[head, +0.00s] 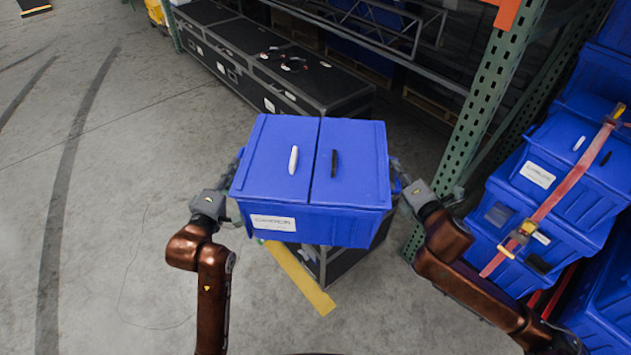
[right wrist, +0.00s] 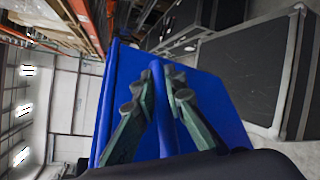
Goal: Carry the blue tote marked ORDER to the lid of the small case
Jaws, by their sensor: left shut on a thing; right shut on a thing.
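The blue tote (head: 280,208) is held between my two arms in the head view, with its lid facing up. A white label, its text too small to read surely, is on its near side. A white marker and a black marker lie on the lid. My left gripper (head: 234,200) is shut on the tote's left side. My right gripper (head: 400,185) is shut on its right side; in the right wrist view its fingers (right wrist: 163,95) close around a blue edge of the tote (right wrist: 215,85). The small dark case (head: 335,265) shows below the tote, its lid mostly hidden.
A yellow floor strip (head: 300,278) runs beside the small case. A long black case (head: 270,65) with small items on top stands behind. A green rack post (head: 480,120) and strapped blue totes (head: 560,165) stand close on the right. The floor at left is clear.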

